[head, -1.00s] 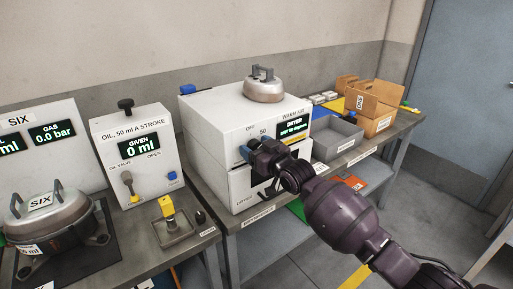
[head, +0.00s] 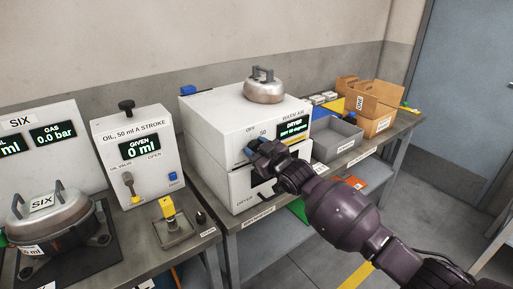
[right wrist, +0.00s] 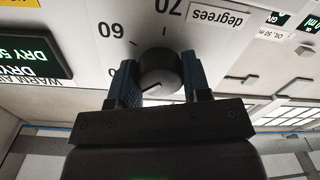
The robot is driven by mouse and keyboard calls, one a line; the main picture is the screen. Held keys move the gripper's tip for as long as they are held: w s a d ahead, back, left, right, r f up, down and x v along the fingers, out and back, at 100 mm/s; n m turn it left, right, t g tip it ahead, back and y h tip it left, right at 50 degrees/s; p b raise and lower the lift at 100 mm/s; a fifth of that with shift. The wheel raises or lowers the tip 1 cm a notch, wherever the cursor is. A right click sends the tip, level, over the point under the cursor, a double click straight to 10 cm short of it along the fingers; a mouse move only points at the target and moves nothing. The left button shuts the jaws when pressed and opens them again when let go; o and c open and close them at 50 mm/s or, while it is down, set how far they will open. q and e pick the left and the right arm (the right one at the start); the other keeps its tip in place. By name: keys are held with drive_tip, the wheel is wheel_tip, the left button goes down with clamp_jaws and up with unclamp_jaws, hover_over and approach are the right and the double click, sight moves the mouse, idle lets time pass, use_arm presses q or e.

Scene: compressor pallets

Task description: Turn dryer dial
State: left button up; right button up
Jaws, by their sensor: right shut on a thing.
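The dryer (head: 205,130) is a white box on the bench with a dark display (head: 292,128) on its front. Its dial (right wrist: 160,72) is a round dark knob in the right wrist view, with marks 60 and 70 beside it and a "degrees" label (right wrist: 233,17). My right gripper (right wrist: 160,82) has its two blue fingers on either side of the dial, shut on it. In the head view my right gripper (head: 252,150) is at the dryer's front and hides the dial. My left gripper is not in view.
A metal lid (head: 263,92) rests on top of the dryer. A grey tray (head: 338,136) and a cardboard box (head: 376,103) stand to the right. The oil station (head: 133,155) and a metal pot (head: 45,217) are to the left.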

drive_tip(key=n+p, duration=0.1)
drive_tip(key=n, duration=0.3)
drive_tip(key=shift+n, duration=0.3)
drive_tip(key=n, duration=0.4)
drive_tip(key=shift+f, duration=0.1)
idle(0.4)
drive_tip(key=o, duration=0.9)
drive_tip(key=shift+o, duration=0.2)
drive_tip(key=shift+s, duration=0.1)
